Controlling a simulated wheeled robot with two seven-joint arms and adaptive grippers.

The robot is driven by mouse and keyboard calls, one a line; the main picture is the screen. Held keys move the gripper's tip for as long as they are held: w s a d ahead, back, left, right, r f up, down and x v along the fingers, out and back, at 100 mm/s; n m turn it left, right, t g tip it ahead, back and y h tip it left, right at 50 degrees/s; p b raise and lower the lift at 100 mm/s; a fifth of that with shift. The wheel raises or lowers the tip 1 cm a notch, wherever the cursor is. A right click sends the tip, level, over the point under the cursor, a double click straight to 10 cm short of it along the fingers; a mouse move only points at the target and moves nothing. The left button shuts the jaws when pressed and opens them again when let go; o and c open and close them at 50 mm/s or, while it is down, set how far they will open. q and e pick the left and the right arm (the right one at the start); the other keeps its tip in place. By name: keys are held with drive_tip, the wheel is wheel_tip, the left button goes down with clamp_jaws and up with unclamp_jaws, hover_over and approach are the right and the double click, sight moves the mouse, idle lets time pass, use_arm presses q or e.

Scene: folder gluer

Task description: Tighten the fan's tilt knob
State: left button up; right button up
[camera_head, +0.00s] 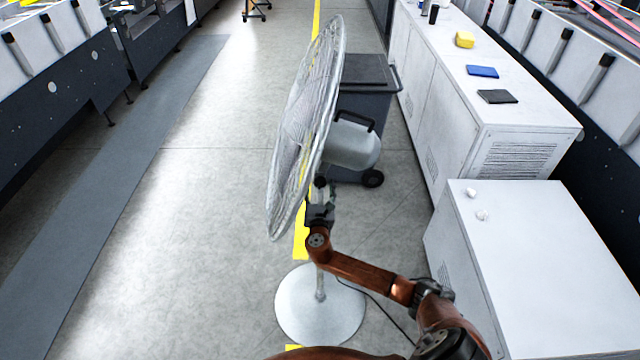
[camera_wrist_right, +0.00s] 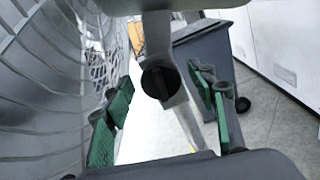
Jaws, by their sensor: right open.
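A pedestal fan stands on the floor, with its round wire cage (camera_head: 305,120) facing left, a grey motor housing (camera_head: 352,148) and a round white base (camera_head: 320,305). My right gripper (camera_head: 320,190) is at the neck below the motor, its arm coming in from the lower right. In the right wrist view the dark round tilt knob (camera_wrist_right: 160,80) sits on the grey neck bracket. The open green-padded fingers (camera_wrist_right: 160,115) stand to either side of the knob, apart from it. The fan cage (camera_wrist_right: 45,90) fills the left of that view. My left gripper is not in view.
A dark wheeled bin (camera_head: 365,95) stands behind the fan. White cabinets (camera_head: 540,260) line the right, with a yellow item (camera_head: 464,39) and a blue item (camera_head: 482,72) on top. A cable runs from the fan's base. The floor to the left is clear.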

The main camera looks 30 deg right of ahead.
drive_tip(key=shift+w+d, duration=0.1)
drive_tip(key=shift+w, duration=0.05)
drive_tip(key=shift+c, duration=0.3)
drive_tip(key=c, duration=1.1)
